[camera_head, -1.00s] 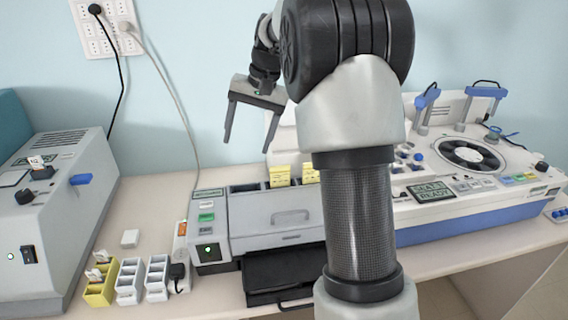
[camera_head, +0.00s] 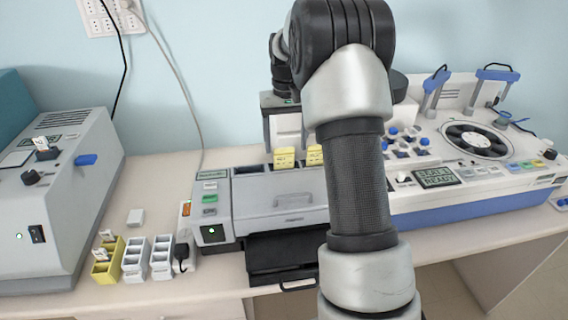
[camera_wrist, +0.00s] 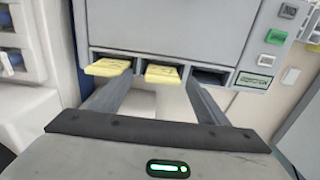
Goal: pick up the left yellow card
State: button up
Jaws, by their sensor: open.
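Two yellow cards stand out of the top slots of the grey staining machine (camera_head: 285,222). The left yellow card (camera_head: 284,157) is the one nearer the green button; in the wrist view, which looks from the opposite side, it is the right-hand one (camera_wrist: 162,73). The right yellow card (camera_head: 315,155) is partly hidden by my arm and shows on the left in the wrist view (camera_wrist: 107,67). My gripper (camera_head: 286,143) is open and empty, just behind and above the left card. In the wrist view its fingers (camera_wrist: 160,80) lie either side of that card; contact cannot be told.
A grey device (camera_head: 55,210) stands at the left. Small yellow (camera_head: 108,262) and white (camera_head: 136,258) racks sit at the front left. A larger white machine with a round fan-like part (camera_head: 474,140) is at the right. An empty slot lies beside the left card.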

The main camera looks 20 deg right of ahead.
aim_at(284, 148)
jog(key=shift+w+a+f+p, duration=0.1)
jog(key=shift+f+p, duration=0.1)
jog(key=shift+f, duration=1.15)
jog(key=shift+w+a+f+p, duration=0.1)
jog(key=shift+f+p, duration=0.05)
jog(key=shift+f, duration=1.2)
jog(key=c, duration=1.1)
